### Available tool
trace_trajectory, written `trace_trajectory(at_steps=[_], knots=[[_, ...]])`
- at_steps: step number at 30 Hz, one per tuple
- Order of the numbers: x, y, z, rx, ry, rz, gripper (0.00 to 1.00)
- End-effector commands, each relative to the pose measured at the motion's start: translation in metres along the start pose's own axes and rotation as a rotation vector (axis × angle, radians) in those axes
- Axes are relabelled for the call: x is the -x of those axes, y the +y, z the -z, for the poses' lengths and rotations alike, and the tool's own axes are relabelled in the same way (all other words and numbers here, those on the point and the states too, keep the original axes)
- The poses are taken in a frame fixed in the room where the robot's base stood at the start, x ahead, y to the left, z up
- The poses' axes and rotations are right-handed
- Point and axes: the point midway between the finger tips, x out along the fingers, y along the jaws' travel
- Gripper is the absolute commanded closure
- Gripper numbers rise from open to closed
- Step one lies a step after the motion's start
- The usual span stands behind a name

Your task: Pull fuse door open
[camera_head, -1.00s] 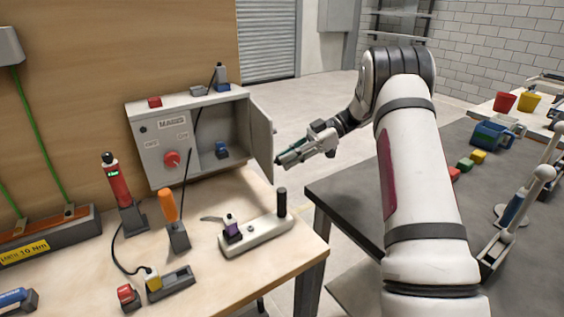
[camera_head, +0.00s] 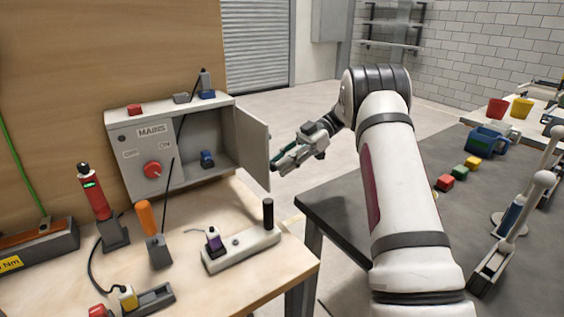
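The grey fuse door (camera_head: 252,150) is on the right side of the MAINS box (camera_head: 128,165). It stands open, swung outward, and the compartment with a blue fuse (camera_head: 207,158) inside is exposed. My gripper (camera_head: 274,166) is at the door's free right edge, low down, pointing left. Its fingertips are very close to the edge, but whether they touch it I cannot tell. The fingers are small and partly overlap in this view, so their opening is unclear.
A red knob (camera_head: 152,170) is on the box front. A white fixture with a black post (camera_head: 268,213), an orange-handled tool (camera_head: 146,217) and a red device (camera_head: 94,190) stand on the wooden bench. A dark table (camera_head: 340,205) lies below my arm.

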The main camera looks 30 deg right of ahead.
Motion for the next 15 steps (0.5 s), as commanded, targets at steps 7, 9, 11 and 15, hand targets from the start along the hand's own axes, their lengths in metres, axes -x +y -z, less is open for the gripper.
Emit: trace_trajectory(at_steps=[7,9,11,15], knots=[[0.000,0.000,0.000,0.000,0.000,-0.001,0.60],[0.001,0.000,0.000,0.000,0.000,-0.001,0.60],[0.003,0.000,0.000,0.001,0.000,-0.002,0.60],[0.017,0.001,-0.001,-0.001,-0.001,-0.004,0.60]])
